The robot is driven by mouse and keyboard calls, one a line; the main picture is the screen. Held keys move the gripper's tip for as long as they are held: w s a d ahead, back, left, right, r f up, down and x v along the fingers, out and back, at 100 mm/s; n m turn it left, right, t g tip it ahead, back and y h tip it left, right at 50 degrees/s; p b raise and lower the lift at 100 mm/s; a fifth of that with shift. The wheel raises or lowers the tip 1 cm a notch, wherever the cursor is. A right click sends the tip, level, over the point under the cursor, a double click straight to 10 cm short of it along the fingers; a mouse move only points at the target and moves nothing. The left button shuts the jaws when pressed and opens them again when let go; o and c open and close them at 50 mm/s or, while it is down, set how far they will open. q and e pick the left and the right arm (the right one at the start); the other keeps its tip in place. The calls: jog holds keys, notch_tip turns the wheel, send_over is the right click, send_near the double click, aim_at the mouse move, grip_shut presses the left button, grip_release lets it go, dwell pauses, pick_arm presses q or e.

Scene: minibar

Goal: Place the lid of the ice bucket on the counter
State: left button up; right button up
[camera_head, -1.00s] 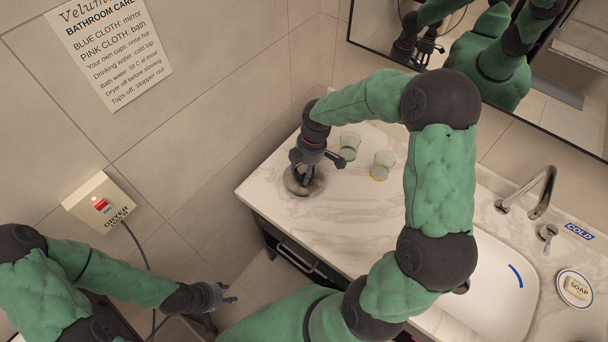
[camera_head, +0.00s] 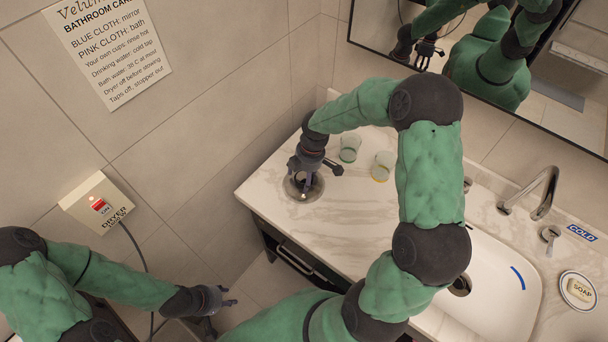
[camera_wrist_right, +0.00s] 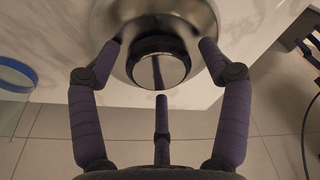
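The ice bucket (camera_head: 291,192) is a round metal vessel at the far left end of the marble counter (camera_head: 340,235), partly hidden by my right gripper. Its shiny lid (camera_wrist_right: 117,68) with a dark-sided round knob (camera_wrist_right: 160,66) fills the top of the right wrist view. My right gripper (camera_head: 304,182) is above the lid. Its fingers (camera_wrist_right: 160,62) are spread around the knob, with visible gaps, so it looks open. Whether the fingertips touch the lid is unclear. My left gripper (camera_head: 230,297) is open and empty, low and away from the counter.
Two clear glasses stand right of the bucket, one greenish (camera_head: 349,149) and one with a yellow base (camera_head: 382,167). A sink (camera_head: 500,290), a tap (camera_head: 545,195) and a soap dish (camera_head: 577,290) lie further right. The tiled wall is close to the bucket's left.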

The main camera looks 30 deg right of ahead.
jog(key=shift+r, duration=0.5)
notch_tip(320, 180, up, 11)
jog(key=d+p, duration=0.1)
jog(key=p, duration=0.1)
jog(key=shift+s+d+p, duration=0.3)
jog(key=shift+s, duration=0.05)
jog(key=shift+r, duration=0.1)
